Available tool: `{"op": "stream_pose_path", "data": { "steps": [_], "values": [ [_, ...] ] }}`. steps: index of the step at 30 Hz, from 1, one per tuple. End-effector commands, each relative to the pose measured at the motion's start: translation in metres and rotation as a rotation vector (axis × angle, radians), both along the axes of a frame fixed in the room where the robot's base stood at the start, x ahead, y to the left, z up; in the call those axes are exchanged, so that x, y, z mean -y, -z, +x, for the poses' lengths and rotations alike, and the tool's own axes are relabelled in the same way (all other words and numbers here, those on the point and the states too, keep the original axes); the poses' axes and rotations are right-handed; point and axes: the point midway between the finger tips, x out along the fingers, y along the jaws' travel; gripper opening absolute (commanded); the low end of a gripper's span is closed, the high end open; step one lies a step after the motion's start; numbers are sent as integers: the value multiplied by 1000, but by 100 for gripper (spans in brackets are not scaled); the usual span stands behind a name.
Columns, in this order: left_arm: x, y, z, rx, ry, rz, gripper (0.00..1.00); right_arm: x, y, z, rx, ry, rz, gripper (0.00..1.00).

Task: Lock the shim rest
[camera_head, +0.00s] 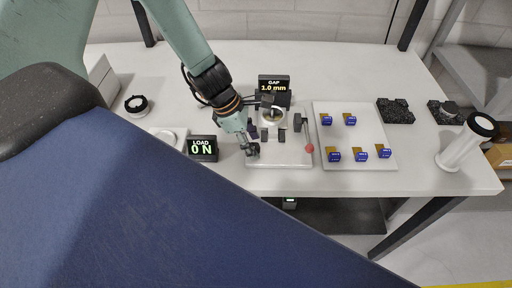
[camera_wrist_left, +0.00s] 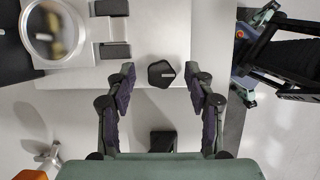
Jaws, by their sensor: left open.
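The mirror fixture has a pale base plate (camera_head: 290,161) near the table's middle, with a round mirror (camera_head: 271,116) and small dark blocks on it. The round mirror also shows at the top left of the left wrist view (camera_wrist_left: 55,32). My left gripper (camera_head: 253,143) is over the plate's left side. In the left wrist view my left gripper (camera_wrist_left: 160,82) is open, its two fingers on either side of a dark faceted knob (camera_wrist_left: 161,73), with gaps on both sides. I cannot tell which part is the shim rest. My right gripper is not in view.
The gap display (camera_head: 274,86) reads 1.0 mm and the load display (camera_head: 202,148) reads 0 N. A red ball-ended lever (camera_head: 309,148) stands at the plate's right. A white tray (camera_head: 345,110) holds several blue-labelled pieces. A white cylinder (camera_head: 466,145) stands far right.

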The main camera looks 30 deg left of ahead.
Motion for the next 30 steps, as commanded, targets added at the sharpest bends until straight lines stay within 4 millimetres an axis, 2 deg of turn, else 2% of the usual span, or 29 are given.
{"op": "stream_pose_path", "data": {
  "steps": [2, 11, 30],
  "values": [
    [0, 5, 0, 1, -1, -1, 54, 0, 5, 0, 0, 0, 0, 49],
    [-2, 4, 0, 2, -2, 0, 53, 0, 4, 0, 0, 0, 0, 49],
    [0, 3, 0, 1, -2, -1, 0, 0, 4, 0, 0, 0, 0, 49]
  ]
}}
